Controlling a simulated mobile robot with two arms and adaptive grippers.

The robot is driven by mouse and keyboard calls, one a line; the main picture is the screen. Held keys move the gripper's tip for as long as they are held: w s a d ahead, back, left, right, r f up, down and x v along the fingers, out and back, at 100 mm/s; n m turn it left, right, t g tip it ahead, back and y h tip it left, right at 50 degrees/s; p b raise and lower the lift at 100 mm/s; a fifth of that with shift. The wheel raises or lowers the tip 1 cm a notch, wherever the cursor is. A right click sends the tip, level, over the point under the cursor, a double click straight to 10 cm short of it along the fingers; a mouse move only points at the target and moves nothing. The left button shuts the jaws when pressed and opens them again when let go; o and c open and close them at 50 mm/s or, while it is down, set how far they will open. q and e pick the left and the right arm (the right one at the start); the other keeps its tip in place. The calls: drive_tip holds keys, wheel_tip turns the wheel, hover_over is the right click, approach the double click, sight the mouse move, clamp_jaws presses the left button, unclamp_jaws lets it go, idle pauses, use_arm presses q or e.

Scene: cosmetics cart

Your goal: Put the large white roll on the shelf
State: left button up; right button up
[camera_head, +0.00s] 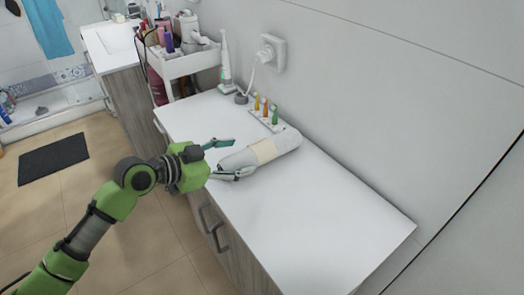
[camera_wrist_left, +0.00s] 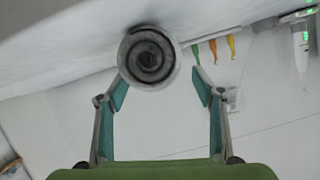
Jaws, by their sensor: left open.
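The large white roll (camera_head: 285,141) lies on its side on the white counter, with a beige band around its middle. Its round, spiral-wound end (camera_wrist_left: 149,58) faces my left wrist camera. My left gripper (camera_head: 238,157) is open at the roll's near end, one finger on each side of it in the head view. In the left wrist view, the left gripper (camera_wrist_left: 160,85) has its fingertips apart, with the roll's end off-centre toward the left finger. I cannot tell whether a finger touches it. A white tiered cart (camera_head: 190,63) with a shelf stands behind the counter's far left. My right gripper is not in view.
A small holder with orange and green brush heads (camera_head: 265,108) stands just behind the roll. An electric toothbrush (camera_head: 225,65) stands farther back by the wall socket (camera_head: 272,52). Bottles (camera_head: 168,38) crowd the cart top. The counter's front right (camera_head: 330,220) is clear.

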sight(250, 155)
use_arm(q)
drive_tip(key=x, duration=0.2)
drive_tip(key=p+x, duration=0.1)
drive_tip(key=x, duration=0.2)
drive_tip(key=shift+s+d+f, duration=0.1)
drive_tip(key=shift+s+f, duration=0.05)
drive_tip(key=shift+s, duration=0.15)
drive_tip(key=c, duration=1.4)
drive_tip(key=shift+c, duration=0.8)
